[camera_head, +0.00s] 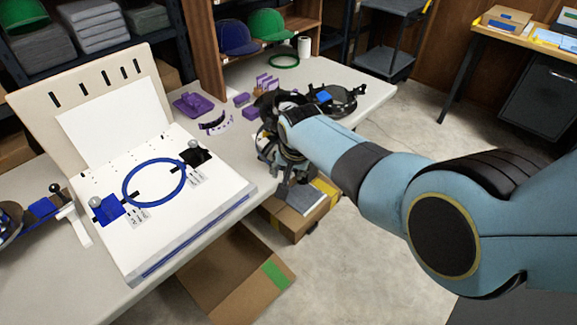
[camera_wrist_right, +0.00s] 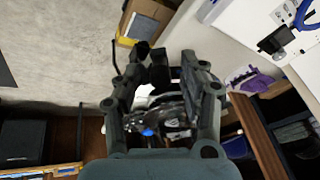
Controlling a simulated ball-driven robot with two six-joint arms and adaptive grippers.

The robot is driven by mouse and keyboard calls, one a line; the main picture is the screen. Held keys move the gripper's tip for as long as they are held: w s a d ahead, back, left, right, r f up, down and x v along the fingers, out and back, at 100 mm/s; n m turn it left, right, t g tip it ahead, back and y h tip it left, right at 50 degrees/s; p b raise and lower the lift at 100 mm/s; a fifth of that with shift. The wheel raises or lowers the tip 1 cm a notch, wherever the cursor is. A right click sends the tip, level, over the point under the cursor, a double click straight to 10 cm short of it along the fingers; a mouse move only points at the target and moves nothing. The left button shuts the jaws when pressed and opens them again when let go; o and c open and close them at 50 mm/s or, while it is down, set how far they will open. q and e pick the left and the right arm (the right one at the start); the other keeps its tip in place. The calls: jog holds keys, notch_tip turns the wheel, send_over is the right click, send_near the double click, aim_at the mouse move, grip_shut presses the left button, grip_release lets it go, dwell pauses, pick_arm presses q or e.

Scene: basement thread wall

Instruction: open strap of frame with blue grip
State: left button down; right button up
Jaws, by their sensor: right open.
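A dark round frame (camera_head: 345,103) with a blue grip (camera_head: 323,96) lies near the table's far right end. In the right wrist view, dark round parts with a small blue spot (camera_wrist_right: 148,132) show between the fingers. The strap is not clear in either view. My right gripper (camera_head: 284,165) is open by the table's front edge, left of and nearer than that frame, and looks empty. Its fingers also show in the right wrist view (camera_wrist_right: 168,68). My wrist hides part of the table beside the frame. My left gripper is not in view.
A white board (camera_head: 225,185) with a blue ring (camera_head: 128,180) stands on the table (camera_head: 375,85) at left. Purple parts (camera_head: 194,105) lie behind it. Another item with blue parts (camera_head: 35,217) lies far left. Cardboard boxes (camera_head: 295,222) stand below the front edge.

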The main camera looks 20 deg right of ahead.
notch_tip(320, 180, up, 10)
dwell(0.5)
